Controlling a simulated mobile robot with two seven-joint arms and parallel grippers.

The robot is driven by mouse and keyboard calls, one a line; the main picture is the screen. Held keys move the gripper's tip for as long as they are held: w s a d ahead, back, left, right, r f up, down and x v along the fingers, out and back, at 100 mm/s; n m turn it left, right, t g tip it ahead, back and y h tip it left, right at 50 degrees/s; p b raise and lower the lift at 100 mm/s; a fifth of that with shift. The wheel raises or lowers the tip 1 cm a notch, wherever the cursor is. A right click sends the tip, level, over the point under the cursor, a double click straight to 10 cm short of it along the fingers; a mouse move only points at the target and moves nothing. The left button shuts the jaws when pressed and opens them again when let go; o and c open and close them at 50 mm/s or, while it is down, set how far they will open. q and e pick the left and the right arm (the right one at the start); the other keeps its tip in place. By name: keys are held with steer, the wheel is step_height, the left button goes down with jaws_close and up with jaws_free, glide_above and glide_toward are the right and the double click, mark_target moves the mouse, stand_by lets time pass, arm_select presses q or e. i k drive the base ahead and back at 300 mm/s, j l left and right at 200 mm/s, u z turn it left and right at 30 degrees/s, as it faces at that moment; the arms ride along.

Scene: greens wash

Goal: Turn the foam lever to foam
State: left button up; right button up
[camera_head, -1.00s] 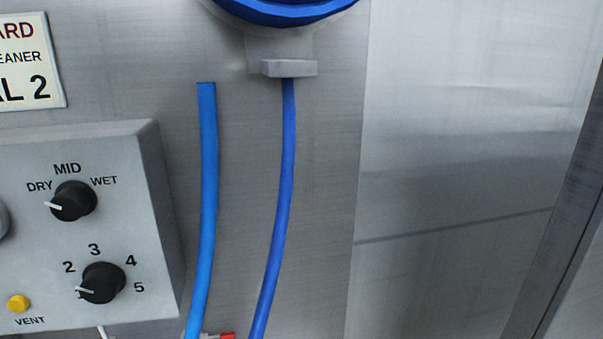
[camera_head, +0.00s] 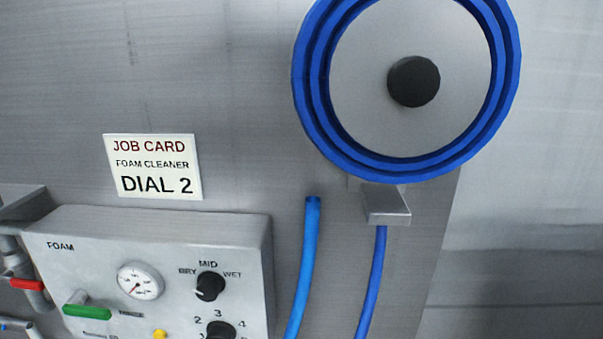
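The grey control box (camera_head: 180,235) marked FOAM is at the lower left of the head view. A green-handled lever (camera_head: 88,311) sits on its front at the left, below the FOAM label. A red-handled lever (camera_head: 27,284) is on pipework at the far left, outside the box. Which of them is the foam lever is not labelled legibly. Neither of my grippers is in view.
A pressure gauge (camera_head: 139,281), a DRY-MID-WET knob (camera_head: 210,286), a numbered dial (camera_head: 220,329) and a yellow button (camera_head: 160,334) are on the box. A job card (camera_head: 153,166) reads DIAL 2. A blue hose reel (camera_head: 308,80) and two blue hoses (camera_head: 305,265) are right.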

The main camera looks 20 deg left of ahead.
mark_target(73, 307)
steer(key=j+u, duration=0.15)
steer(key=u, duration=0.3)
steer(key=k+j+u, duration=0.1)
steer(key=u, duration=0.4)
steer(key=j+u, duration=0.3)
steer(key=u, duration=0.15)
steer(key=i+l+z, duration=0.15)
steer(key=z, duration=0.3)
steer(key=i+z, duration=0.4)
